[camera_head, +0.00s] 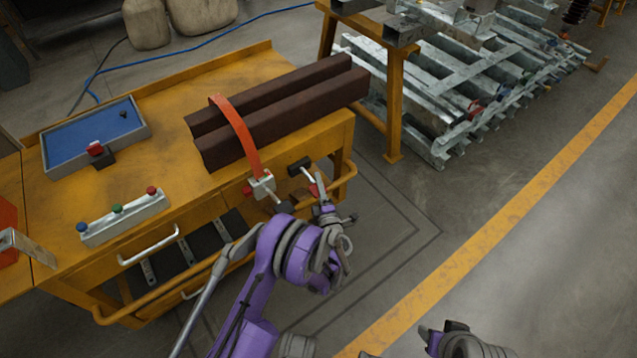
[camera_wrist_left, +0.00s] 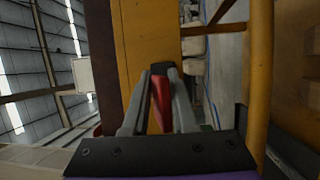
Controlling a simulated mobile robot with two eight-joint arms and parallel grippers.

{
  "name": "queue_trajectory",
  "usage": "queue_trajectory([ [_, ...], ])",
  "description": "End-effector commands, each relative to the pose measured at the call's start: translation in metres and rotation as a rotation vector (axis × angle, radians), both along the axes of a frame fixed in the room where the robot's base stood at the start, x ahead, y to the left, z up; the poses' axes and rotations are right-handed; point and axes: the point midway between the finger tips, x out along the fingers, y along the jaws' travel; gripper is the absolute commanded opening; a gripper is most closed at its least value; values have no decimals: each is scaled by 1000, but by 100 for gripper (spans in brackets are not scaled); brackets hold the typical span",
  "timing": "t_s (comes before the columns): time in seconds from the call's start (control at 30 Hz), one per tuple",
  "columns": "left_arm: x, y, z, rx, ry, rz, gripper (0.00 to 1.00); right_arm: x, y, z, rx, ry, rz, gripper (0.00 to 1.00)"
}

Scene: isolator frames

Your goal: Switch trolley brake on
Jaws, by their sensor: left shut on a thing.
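The yellow trolley (camera_head: 190,210) stands at the left of the head view.
Brown beams (camera_head: 285,110) lie on the trolley under an orange strap (camera_head: 240,135). A blue-lined tray (camera_head: 90,138) and a button box (camera_head: 125,215) sit on its top. Metal frames (camera_head: 470,85) stand behind at the right. The floor at the right is clear.

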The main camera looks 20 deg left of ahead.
Motion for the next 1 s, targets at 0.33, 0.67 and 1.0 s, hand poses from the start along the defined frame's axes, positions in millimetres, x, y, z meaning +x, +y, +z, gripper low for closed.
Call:
queue_trajectory([
  [0.33,-1,7,0,-3,-2,15,0,0,0,0,0,0,0,50],
  [0.67,-1,7,0,-3,-2,15,0,0,0,0,0,0,0,50],
  [1.0,0,4,0,0,-1,7,42,0,0,0,0,0,0,50],
])
